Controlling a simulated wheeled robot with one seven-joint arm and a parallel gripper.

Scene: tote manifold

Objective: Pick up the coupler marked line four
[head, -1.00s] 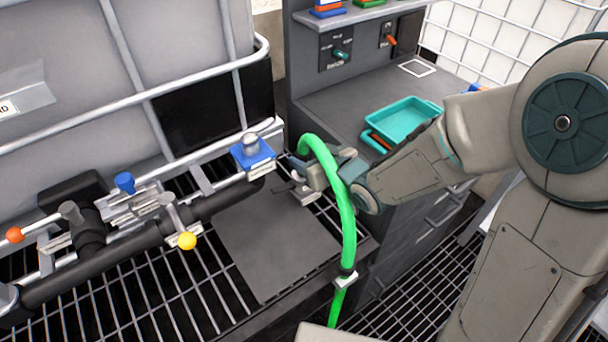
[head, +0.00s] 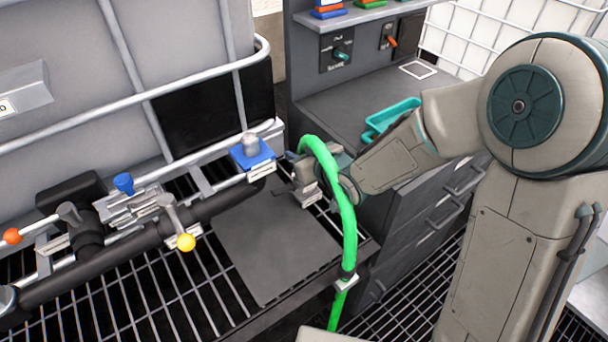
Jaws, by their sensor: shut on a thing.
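A bright green hose (head: 347,225) arches over my gripper and hangs down past the front edge of the bench. My gripper (head: 300,182) is shut on the coupler at the hose's upper end, just above the right edge of the dark mat. The gripper and hose hide most of the coupler. A small pale tag (head: 345,283) sits on the lower part of the hose; its writing is too small to read, so I cannot tell the line number.
A dark pipe manifold (head: 150,235) with blue, yellow and orange fittings runs along the left, over a grating. A blue block with a grey cap (head: 251,153) stands close left of my gripper. A flat dark mat (head: 270,245) is clear. A teal tray (head: 388,118) lies behind my arm.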

